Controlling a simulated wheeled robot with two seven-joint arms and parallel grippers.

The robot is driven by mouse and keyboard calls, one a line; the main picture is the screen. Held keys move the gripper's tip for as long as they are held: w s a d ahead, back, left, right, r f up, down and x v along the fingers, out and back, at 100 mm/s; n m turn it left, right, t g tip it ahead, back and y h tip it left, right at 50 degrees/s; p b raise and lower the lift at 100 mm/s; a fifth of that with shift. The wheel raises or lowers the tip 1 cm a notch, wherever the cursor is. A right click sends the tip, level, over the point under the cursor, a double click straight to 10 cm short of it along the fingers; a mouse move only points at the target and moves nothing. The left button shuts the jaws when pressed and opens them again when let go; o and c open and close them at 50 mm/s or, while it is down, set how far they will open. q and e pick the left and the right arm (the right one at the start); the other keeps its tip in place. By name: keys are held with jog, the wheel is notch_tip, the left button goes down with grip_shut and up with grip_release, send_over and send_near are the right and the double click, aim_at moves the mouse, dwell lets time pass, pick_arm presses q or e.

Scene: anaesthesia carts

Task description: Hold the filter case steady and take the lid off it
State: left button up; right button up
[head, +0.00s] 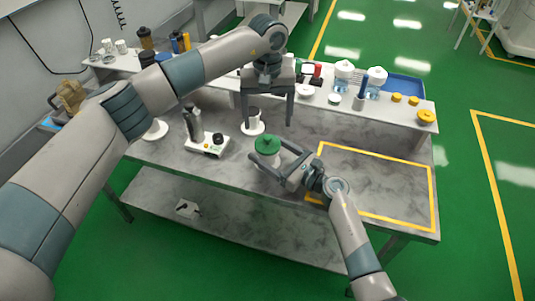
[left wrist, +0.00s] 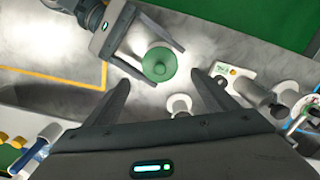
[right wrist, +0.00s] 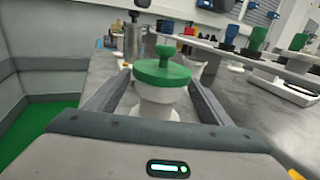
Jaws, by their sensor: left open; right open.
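The filter case is a white round body (right wrist: 160,103) with a green knobbed lid (right wrist: 163,70) seated on it. It stands upright on the grey table; in the head view the lid (head: 267,143) hides most of the body. My right gripper (head: 270,153) is open, low over the table, with one finger on each side of the case; I cannot tell whether they touch it. My left gripper (head: 268,124) is open and empty, pointing down, higher and behind the case in the head view. In the left wrist view the lid (left wrist: 158,64) lies just beyond its fingertips.
A white device with buttons (head: 207,144) stands left of the case, and a white round-based item (head: 253,127) stands behind it. A raised shelf (head: 400,112) with bottles and yellow caps runs along the back. A yellow-outlined area (head: 385,185) at right is bare.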

jog(key=shift+w+a, duration=0.25)
jog(key=shift+a, duration=0.05)
